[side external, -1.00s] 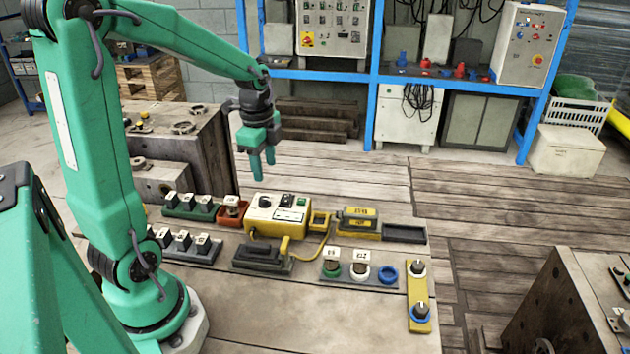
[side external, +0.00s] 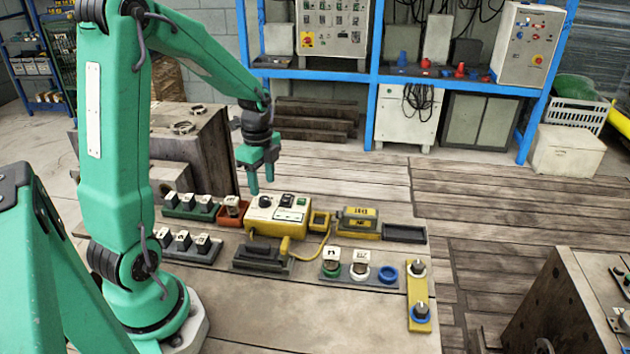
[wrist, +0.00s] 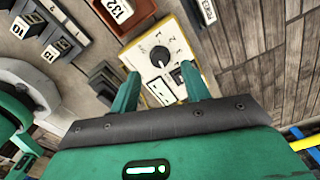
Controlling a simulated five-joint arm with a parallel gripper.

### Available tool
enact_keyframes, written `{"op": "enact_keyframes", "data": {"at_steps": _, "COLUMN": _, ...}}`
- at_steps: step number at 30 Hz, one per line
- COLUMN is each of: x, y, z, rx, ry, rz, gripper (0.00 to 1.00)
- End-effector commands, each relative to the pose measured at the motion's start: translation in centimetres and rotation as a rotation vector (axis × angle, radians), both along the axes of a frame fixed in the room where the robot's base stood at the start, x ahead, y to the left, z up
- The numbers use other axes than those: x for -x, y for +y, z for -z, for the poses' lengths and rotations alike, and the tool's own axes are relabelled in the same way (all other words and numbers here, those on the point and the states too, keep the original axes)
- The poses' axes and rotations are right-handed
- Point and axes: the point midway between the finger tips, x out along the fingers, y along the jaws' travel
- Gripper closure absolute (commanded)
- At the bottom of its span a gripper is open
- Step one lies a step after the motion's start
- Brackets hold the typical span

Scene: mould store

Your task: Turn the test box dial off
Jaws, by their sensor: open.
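The test box (side external: 290,221), yellow with a cream top, stands on the bench near the middle of the side view. Its black dial (side external: 265,201) is on the left part of the top. In the wrist view the dial (wrist: 159,56) shows just beyond my fingertips, with marks around it too small to read surely. My gripper (side external: 260,180) points down above and slightly behind the box, apart from it. Its two green fingers are open and empty, and they frame the box in the wrist view (wrist: 158,80).
A red tray (side external: 233,212) with a tagged block sits left of the box. Racks of tagged blocks (side external: 190,207) stand farther left. A dark clamp-like piece (side external: 262,257) with a yellow cable lies in front. Yellow blocks (side external: 358,221) stand right. Bench front is bare.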

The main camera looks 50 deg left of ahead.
Motion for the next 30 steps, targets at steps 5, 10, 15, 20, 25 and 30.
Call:
{"op": "enact_keyframes", "data": {"at_steps": 5, "x": 0.1, "y": 0.0, "z": 2.3, "rx": 0.002, "ry": 0.004, "rz": 0.0, "gripper": 0.53}}
{"op": "enact_keyframes", "data": {"at_steps": 10, "x": 0.1, "y": 0.0, "z": 3.7, "rx": 0.001, "ry": 0.003, "rz": 0.0, "gripper": 0.53}}
{"op": "enact_keyframes", "data": {"at_steps": 15, "x": 0.1, "y": 0.0, "z": 4.2, "rx": 0.0, "ry": 0.001, "rz": 0.0, "gripper": 0.53}}
{"op": "enact_keyframes", "data": {"at_steps": 20, "x": 0.1, "y": 0.0, "z": 4.3, "rx": 0.0, "ry": 0.001, "rz": 0.0, "gripper": 0.53}}
{"op": "enact_keyframes", "data": {"at_steps": 25, "x": 0.1, "y": 0.0, "z": 4.3, "rx": 0.0, "ry": 0.001, "rz": 0.0, "gripper": 0.71}}
{"op": "enact_keyframes", "data": {"at_steps": 30, "x": 0.1, "y": 0.0, "z": 4.2, "rx": 0.0, "ry": 0.001, "rz": 0.0, "gripper": 0.98}}
